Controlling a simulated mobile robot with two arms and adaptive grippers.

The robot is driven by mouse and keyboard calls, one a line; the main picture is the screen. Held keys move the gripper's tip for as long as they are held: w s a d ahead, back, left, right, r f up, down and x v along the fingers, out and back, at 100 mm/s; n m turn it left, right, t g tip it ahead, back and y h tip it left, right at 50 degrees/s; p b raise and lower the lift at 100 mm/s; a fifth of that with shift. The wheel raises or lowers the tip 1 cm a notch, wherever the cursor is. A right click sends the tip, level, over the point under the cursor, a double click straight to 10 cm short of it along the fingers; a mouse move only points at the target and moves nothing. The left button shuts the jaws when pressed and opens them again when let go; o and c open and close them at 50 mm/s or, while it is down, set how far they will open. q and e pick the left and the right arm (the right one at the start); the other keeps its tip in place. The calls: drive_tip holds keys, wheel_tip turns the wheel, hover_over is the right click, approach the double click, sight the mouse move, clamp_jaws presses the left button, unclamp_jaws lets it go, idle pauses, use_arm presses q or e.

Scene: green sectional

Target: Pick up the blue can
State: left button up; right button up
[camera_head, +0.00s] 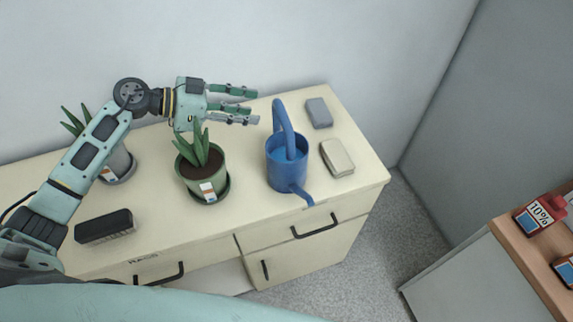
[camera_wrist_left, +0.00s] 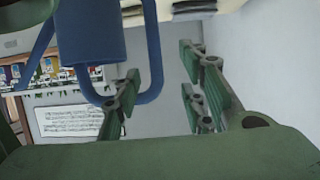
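The blue can (camera_head: 281,162) is a watering can with a tall arched handle (camera_head: 283,117). It stands upright on the cream cabinet top, with its spout pointing toward the front edge. My left gripper (camera_head: 256,105) is open and empty, with its fingers pointing right, just left of the handle and apart from it in the head view. In the left wrist view, the blue can (camera_wrist_left: 90,35) appears upside down at upper left, with its handle (camera_wrist_left: 154,60) near the open fingers (camera_wrist_left: 160,85). My right gripper is not in view.
A green potted plant (camera_head: 207,170) stands on the cabinet (camera_head: 245,215), left of the can and below my left gripper. Another potted plant (camera_head: 118,163) is behind my arm. A black brush-like block (camera_head: 104,226) lies at left. A grey block (camera_head: 319,113) and a beige block (camera_head: 337,157) lie right of the can.

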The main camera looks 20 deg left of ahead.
sight(274, 113)
use_arm(q)
drive_tip(key=x, duration=0.2)
drive_tip(key=p+x, duration=0.1)
drive_tip(key=x, duration=0.1)
drive_tip(key=p+x, duration=0.1)
drive_tip(key=x, duration=0.2)
drive_tip(key=shift+s+d+r, duration=0.2)
drive_tip(key=shift+d+r, duration=0.1)
drive_tip(key=shift+w+d+f, duration=0.15)
drive_tip(key=shift+d+f, duration=0.05)
drive_tip(key=shift+d, duration=0.1)
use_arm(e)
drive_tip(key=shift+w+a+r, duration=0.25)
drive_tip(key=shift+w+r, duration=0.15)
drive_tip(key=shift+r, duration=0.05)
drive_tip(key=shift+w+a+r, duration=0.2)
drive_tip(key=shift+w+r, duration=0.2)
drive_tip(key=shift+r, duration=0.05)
use_arm(q)
drive_tip(key=shift+c, duration=0.2)
drive_tip(key=shift+a, duration=0.1)
drive_tip(key=shift+c, duration=0.9)
drive_tip(key=c, duration=0.7)
drive_tip(key=shift+r, duration=0.1)
clamp_jaws()
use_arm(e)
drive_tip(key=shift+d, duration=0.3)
